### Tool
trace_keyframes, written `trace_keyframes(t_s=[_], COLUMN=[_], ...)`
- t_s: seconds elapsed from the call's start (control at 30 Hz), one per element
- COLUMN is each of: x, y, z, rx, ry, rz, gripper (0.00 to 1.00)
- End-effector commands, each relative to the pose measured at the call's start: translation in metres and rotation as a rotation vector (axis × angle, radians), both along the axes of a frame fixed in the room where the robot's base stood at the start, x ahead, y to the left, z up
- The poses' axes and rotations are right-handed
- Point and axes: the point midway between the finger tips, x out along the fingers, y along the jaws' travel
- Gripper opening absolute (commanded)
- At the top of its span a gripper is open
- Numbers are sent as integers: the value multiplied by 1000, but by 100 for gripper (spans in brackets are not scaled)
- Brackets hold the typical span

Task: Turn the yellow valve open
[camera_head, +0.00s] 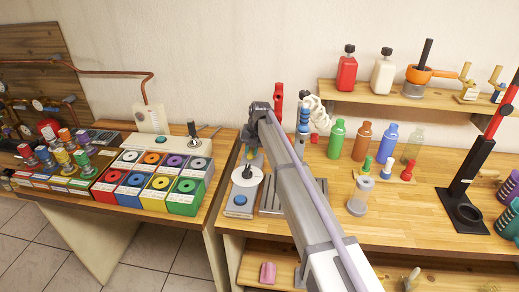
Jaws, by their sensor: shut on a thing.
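My arm reaches from the lower right to the workbench. My gripper (251,140) is at its far end, pointing down, partly hidden by my wrist. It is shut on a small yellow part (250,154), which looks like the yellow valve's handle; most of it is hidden. How far the valve is turned cannot be told.
On the left table (110,212) are several coloured boxes (185,196) with round tops and several knobbed pieces (65,158). A shelf (400,99) hangs above.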

Motion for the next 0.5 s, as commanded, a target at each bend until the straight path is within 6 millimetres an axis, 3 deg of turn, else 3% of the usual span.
trace_keyframes(t_s=[0.37,0.4,0.5], x=[-1,-1,-1], y=[2,2,2], z=[0,0,0], rx=[-1,0,0], ry=[0,0,0], rz=[10,10,10], gripper=[0,24,33])
